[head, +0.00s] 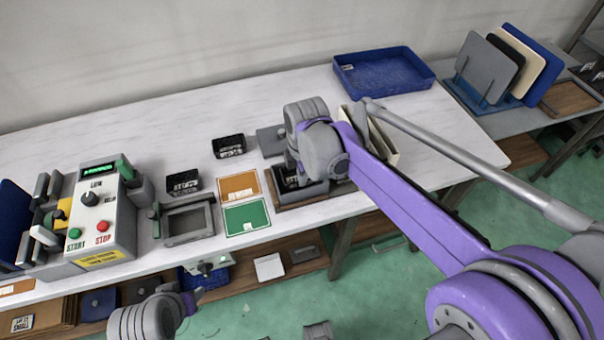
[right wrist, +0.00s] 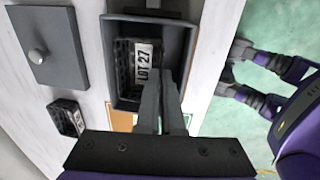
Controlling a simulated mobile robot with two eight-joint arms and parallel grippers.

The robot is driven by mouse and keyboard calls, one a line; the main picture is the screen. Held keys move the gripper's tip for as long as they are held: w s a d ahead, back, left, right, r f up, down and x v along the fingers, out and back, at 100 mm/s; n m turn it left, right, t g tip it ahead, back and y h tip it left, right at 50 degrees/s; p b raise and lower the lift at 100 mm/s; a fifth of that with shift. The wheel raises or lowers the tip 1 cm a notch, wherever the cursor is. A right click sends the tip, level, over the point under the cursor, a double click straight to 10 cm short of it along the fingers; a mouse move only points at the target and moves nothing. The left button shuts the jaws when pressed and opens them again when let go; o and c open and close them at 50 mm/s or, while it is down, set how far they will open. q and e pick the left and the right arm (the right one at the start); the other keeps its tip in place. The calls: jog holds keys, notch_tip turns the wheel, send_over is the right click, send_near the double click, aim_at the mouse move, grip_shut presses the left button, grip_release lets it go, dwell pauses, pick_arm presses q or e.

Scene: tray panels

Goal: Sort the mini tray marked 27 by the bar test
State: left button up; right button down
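The mini tray marked LOT 27 (right wrist: 143,65) is black with a white label and sits inside an open grey box (right wrist: 185,50). In the head view this box (head: 311,193) stands near the table's front edge, and my arm partly covers it. My right gripper (right wrist: 162,78) reaches into the box with its fingers close together at the tray's label-side edge. They look shut on that edge; the contact itself is partly hidden. My left arm shows at the bottom of the head view (head: 145,318); its fingers cannot be made out.
Two more black mini trays (head: 184,182) (head: 228,146) stand on the table. An orange card (head: 239,185) and a green card (head: 246,217) lie left of the box. A grey knobbed lid (right wrist: 38,50) lies behind it. A control unit (head: 98,215) stands left, a blue tray (head: 384,72) back right.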

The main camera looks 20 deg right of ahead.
dwell(0.4)
jog(key=c, duration=1)
grip_release()
jog(key=shift+r, duration=0.1)
notch_tip(320, 180, up, 8)
jog(key=p, duration=0.5)
jog(key=shift+p, duration=0.4)
jog(key=s+d+f+m+t, duration=0.1)
jog(key=s+m, duration=0.5)
jog(key=s+d+f+m+t+p, duration=0.1)
jog(key=s+d+m, duration=0.1)
jog(key=s+m, duration=0.4)
jog(key=s+d+f+m+t+p, duration=0.1)
jog(key=s+m+t, duration=0.1)
jog(key=s+m, duration=0.4)
jog(key=shift+s+d, duration=0.25)
jog(key=shift+d, duration=0.05)
